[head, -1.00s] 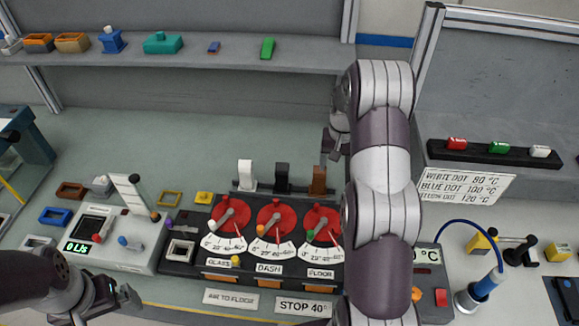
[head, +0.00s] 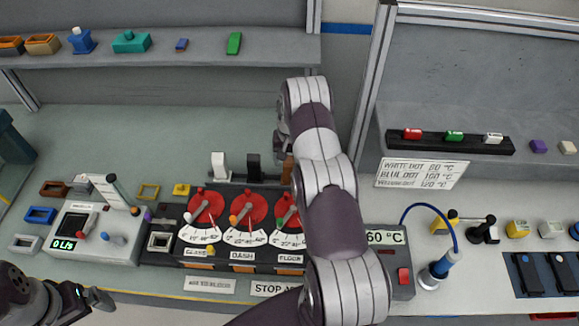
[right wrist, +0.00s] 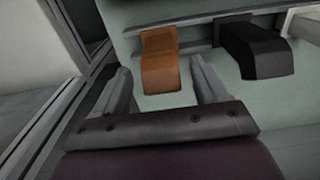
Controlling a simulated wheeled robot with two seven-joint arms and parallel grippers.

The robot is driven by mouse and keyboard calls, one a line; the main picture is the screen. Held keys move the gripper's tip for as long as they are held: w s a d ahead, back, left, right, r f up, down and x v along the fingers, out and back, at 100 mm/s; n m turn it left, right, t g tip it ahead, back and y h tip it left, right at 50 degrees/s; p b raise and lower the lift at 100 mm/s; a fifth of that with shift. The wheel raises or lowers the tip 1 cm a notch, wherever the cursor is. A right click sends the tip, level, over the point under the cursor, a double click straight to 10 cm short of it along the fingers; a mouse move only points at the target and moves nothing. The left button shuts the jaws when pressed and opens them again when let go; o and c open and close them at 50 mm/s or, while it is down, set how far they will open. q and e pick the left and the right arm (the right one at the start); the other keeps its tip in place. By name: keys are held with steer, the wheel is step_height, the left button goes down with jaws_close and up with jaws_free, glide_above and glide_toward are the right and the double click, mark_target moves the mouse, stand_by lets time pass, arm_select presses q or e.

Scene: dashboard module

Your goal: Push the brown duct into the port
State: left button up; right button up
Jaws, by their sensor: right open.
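The brown duct (head: 288,171) stands at the back of the dark dashboard module (head: 165,254), at the right end of a row with a white duct (head: 218,166) and a black duct (head: 253,167). My right arm partly hides it in the head view. My right gripper (head: 281,137) is behind and above it. In the right wrist view the brown duct (right wrist: 160,58) shows between the two spread fingers (right wrist: 160,78), with space on both sides; the gripper is open and empty. The port cannot be made out. My left gripper (head: 96,300) is low at the left; its jaw gap is unclear.
The black duct (right wrist: 252,50) stands close beside the brown one. Red dials (head: 243,208) are in front of the ducts. A shelf (head: 205,56) with small parts is behind, and a temperature box (head: 388,237) is at the right. The bench behind the ducts is clear.

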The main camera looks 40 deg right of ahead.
steer(key=shift+w+a+f, duration=0.1)
steer(key=shift+w+f, duration=0.05)
steer(key=shift+f, duration=0.25)
steer(key=c, duration=0.9)
jaws_close()
steer(key=shift+r, duration=0.1)
